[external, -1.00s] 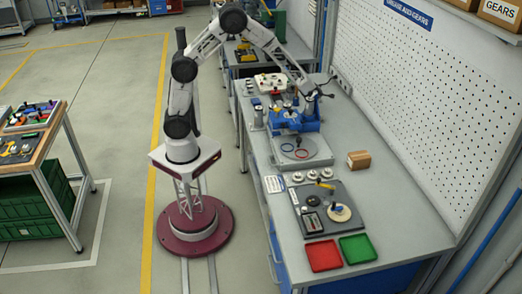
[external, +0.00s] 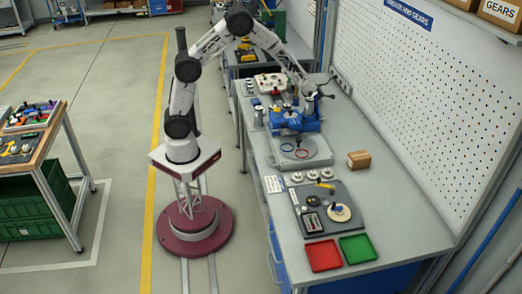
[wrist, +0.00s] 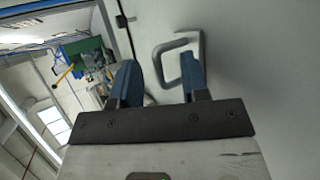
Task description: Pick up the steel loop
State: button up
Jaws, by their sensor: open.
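The steel loop (wrist: 158,62) is a grey, squared, rounded-corner bar standing out from a pale surface in the wrist view. My gripper (wrist: 157,80) is open, with two blue fingers. The loop shows between the fingertips, and its right part is partly hidden behind the right finger. The left finger is clear of it. I cannot tell whether the right finger touches it. In the external view my arm reaches over the far part of the workbench, and the loop cannot be made out there.
A blue machine (external: 294,120) with dark levers stands on the grey bench (external: 375,190) near my arm's end. A cardboard box (external: 358,159), a red tray (external: 322,255) and a green tray (external: 358,247) lie nearer. A pegboard (external: 430,100) borders the right side.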

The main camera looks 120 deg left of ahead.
dwell(0.5)
grip_shut()
